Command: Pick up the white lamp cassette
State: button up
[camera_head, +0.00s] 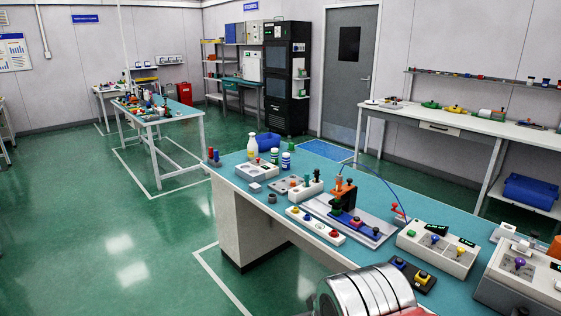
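I cannot tell for sure which thing is the white lamp cassette. A small white block (256,187) lies near the left front edge of the teal-topped bench (228,172). Another small white piece (507,231) sits at the right, by the grey-white control boxes. A silver ribbed cylinder at the bottom centre looks like part of my arm, in front of the bench's front edge. My gripper's fingers are not in view.
On the bench stand a white button strip (316,226), an alignment fixture on a metal plate (350,222), a control box with knobs (438,250), and bottles (252,146). A blue cable arches over the fixture. Green floor (90,240) is open at left.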

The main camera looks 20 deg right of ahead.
aim_at(522, 247)
jog(key=z, duration=0.4)
jog(key=i, duration=0.6)
jog(key=z, duration=0.85)
jog(key=i, duration=0.7)
jog(key=z, duration=0.4)
